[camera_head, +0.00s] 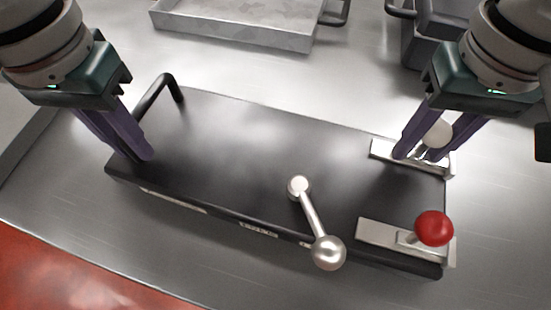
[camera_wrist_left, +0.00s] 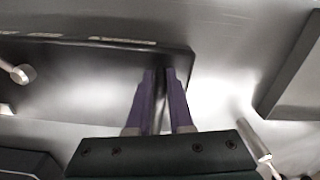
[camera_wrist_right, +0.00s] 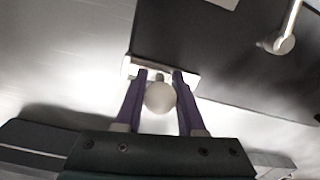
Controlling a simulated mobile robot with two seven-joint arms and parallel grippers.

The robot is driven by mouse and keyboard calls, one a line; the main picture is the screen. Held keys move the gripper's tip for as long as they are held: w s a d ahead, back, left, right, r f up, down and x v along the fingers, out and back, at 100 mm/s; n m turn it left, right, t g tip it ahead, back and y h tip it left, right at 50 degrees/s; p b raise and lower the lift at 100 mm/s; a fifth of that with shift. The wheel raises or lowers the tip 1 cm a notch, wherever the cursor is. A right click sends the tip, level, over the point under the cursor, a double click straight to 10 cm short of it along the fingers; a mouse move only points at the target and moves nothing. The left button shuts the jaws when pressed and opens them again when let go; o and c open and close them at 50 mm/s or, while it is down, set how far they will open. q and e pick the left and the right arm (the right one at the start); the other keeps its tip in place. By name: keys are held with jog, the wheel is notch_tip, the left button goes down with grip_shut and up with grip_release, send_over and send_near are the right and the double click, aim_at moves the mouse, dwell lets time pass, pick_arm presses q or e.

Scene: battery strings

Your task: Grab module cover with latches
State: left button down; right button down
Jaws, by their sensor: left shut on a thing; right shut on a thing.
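The module cover (camera_head: 230,150) is a long flat black slab lying on the metal surface. A black bar handle (camera_head: 160,88) stands at its left end. My left gripper (camera_head: 139,157) is shut on this handle, low over the end of the cover; the grip is partly hidden. At the right end are two metal latches: one with a red knob (camera_head: 434,228) at the near corner, one with a white knob (camera_head: 437,133) at the far corner. My right gripper (camera_head: 420,157) is shut on the white-knob latch, and the white knob (camera_wrist_right: 160,97) shows between its fingers in the right wrist view.
A metal lever with a ball end (camera_head: 328,252) sticks up from the cover's middle and leans over the near edge. A shallow metal tray (camera_head: 235,30) lies behind, and a dark container (camera_head: 425,35) stands at the back right. Red floor (camera_head: 60,280) shows front left.

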aim_at(446, 124)
pick_arm(q)
jog(key=shift+a+r, duration=0.15)
pick_arm(e)
jog(key=shift+r, duration=0.15)
